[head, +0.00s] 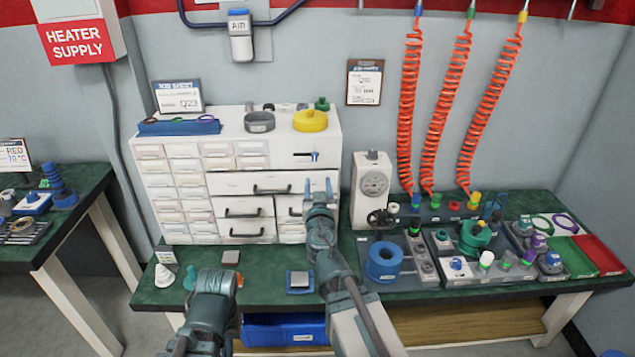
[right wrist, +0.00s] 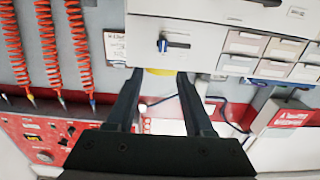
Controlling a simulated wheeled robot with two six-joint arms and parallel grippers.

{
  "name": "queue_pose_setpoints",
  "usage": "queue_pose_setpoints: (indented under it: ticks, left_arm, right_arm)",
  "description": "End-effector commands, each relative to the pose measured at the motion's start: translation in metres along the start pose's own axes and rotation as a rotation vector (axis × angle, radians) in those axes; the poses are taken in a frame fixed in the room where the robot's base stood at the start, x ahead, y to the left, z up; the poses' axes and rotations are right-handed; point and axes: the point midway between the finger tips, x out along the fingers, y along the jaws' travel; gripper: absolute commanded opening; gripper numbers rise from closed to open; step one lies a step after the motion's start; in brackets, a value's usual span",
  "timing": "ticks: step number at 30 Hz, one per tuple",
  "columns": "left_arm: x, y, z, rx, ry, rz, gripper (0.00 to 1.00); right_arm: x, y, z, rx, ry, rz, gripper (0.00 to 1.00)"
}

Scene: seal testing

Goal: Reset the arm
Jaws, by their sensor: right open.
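My right gripper (head: 318,186) is raised in front of the white drawer cabinet (head: 226,186), fingers pointing up. In the right wrist view its two fingers (right wrist: 158,84) are spread apart with nothing between them. My left arm reaches in low over the front edge of the green bench (head: 262,287). Its gripper (head: 228,281) is seen from behind, and its jaws are not clear enough to judge. Neither gripper is seen holding anything.
A dial gauge press (head: 372,190) stands right of the cabinet. A blue ring (head: 384,262) and trays of fittings fill the bench's right side. A small pad (head: 299,281) lies near the front edge. Red coiled hoses (head: 411,110) hang behind. A blue bin (head: 285,329) is below.

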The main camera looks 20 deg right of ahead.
Motion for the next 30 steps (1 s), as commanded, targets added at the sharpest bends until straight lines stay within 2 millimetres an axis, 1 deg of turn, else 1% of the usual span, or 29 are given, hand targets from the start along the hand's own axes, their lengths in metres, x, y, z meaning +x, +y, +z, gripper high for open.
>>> queue_pose_setpoints:
  ticks: [8, 11, 14, 17, 20, 21, 23, 24, 26, 27, 29, 30]
  left_arm:
    - [0.000, 0.000, 0.000, 0.000, 0.000, 0.000, 0.00]
    - [-0.004, 0.000, 0.000, 0.000, 0.000, 0.000, 0.00]
    - [-0.015, -0.002, 0.001, 0.000, 0.000, 0.000, 0.00]
    - [-0.033, -0.003, 0.002, 0.000, 0.000, 0.000, 0.00]
    - [-0.050, -0.005, 0.003, 0.000, 0.000, 0.000, 0.00]
    - [-0.057, -0.005, 0.003, 0.000, 0.000, 0.000, 0.00]
    - [-0.067, -0.006, 0.004, 0.000, 0.000, 0.000, 0.00]
    - [-0.073, -0.007, 0.004, 0.000, 0.000, 0.000, 0.00]
    - [-0.082, -0.008, 0.005, -0.001, 0.000, 0.000, 0.00]
    - [-0.087, -0.008, 0.005, -0.001, 0.000, 0.000, 0.00]
    - [-0.093, -0.009, 0.005, -0.001, 0.000, 0.000, 0.00]
    - [-0.096, -0.009, 0.006, -0.001, 0.000, 0.000, 0.00]
  right_arm:
    - [0.001, 0.000, 0.000, 0.000, 0.000, 0.000, 0.53]
    - [-0.001, 0.001, -0.002, -0.001, -0.008, 0.017, 0.53]
    - [-0.006, 0.005, -0.004, -0.013, -0.050, 0.082, 0.53]
    - [-0.020, 0.009, 0.005, -0.047, -0.177, 0.185, 0.53]
    - [-0.048, 0.005, 0.031, -0.112, -0.402, 0.254, 0.53]
    - [-0.063, 0.000, 0.044, -0.145, -0.510, 0.260, 0.53]
    - [-0.090, -0.012, 0.064, -0.203, -0.682, 0.240, 0.53]
    - [-0.111, -0.021, 0.076, -0.245, -0.801, 0.209, 0.53]
    - [-0.145, -0.037, 0.091, -0.311, -0.975, 0.135, 0.53]
    - [-0.167, -0.049, 0.099, -0.353, -1.078, 0.073, 0.53]
    - [-0.198, -0.063, 0.107, -0.412, -1.211, -0.024, 0.53]
    - [-0.216, -0.071, 0.110, -0.445, -1.284, -0.089, 0.53]
